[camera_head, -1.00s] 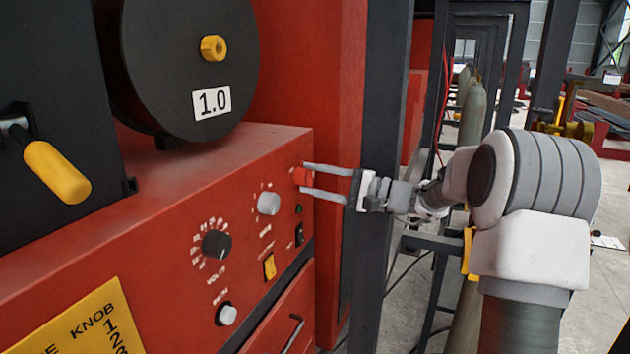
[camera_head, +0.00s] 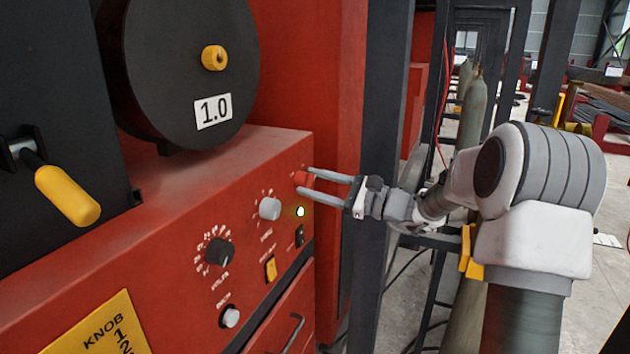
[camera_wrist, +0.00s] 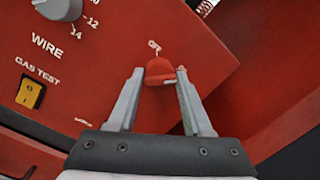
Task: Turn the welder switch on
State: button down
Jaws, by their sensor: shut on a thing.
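The welder's red switch knob (camera_head: 302,178) is at the upper right corner of the red front panel (camera_head: 180,265). It also shows in the wrist view (camera_wrist: 160,71), with a small white label above it that I cannot read for sure. My gripper (camera_head: 309,179) has one finger on each side of the knob and is shut on it. In the wrist view, my gripper (camera_wrist: 160,78) has its fingertips at the knob's left and right edges. A small lamp (camera_head: 300,211) below the knob glows white-yellow.
Left of the knob are a grey wire dial (camera_head: 270,208), a black volts dial (camera_head: 219,251) and a yellow gas test switch (camera_head: 270,269). A black spool (camera_head: 165,75) sits on top. A dark post (camera_head: 384,85) stands close behind my gripper.

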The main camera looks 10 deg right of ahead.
jog(key=shift+f, duration=0.3)
jog(key=c, duration=0.6)
grip_release()
jog(key=shift+o, duration=1.2)
jog(key=shift+r, duration=0.15)
jog(key=shift+s, duration=0.1)
jog(key=b+v, duration=0.3)
jog(key=v, duration=1.4)
jog(key=shift+b, duration=0.4)
jog(key=shift+s+d, duration=0.1)
